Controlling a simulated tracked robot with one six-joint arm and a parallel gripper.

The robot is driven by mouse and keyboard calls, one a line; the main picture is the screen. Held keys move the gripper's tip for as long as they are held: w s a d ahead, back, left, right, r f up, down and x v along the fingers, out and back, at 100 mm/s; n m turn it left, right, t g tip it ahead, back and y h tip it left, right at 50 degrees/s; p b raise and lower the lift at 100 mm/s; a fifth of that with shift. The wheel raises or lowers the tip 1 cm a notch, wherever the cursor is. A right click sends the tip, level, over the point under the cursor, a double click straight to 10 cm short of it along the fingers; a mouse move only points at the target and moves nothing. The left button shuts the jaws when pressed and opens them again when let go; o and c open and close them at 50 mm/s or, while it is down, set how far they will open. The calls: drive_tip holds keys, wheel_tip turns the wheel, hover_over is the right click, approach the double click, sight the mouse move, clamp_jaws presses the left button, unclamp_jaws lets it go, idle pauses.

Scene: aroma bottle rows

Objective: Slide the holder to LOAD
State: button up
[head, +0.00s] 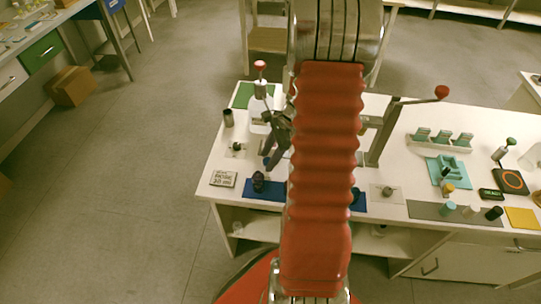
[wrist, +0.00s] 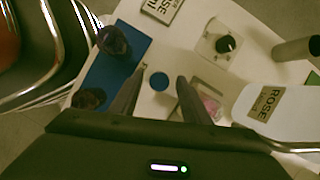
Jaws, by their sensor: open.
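I cannot make out for certain which part is the holder, and no LOAD mark is readable. A press-like stand (head: 380,140) with a red-knobbed lever stands on the bench, partly hidden behind my arm. My gripper (head: 277,142) is over the left part of the bench, near the white bottle (head: 258,108). In the wrist view my gripper (wrist: 158,98) is open with nothing held. A small blue round piece (wrist: 158,82) shows between the fingertips, and a clear square piece with pink in it (wrist: 208,104) lies just right of them.
A blue mat (head: 249,194) with dark bottles (wrist: 113,40) lies left of the fingers. A label card (head: 223,178), a small plate with a black knob (head: 237,148) and a dark cylinder (head: 228,117) stand nearby.

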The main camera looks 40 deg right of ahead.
drive_tip(key=shift+c, duration=0.5)
clamp_jaws()
drive_tip(key=shift+d, duration=0.1)
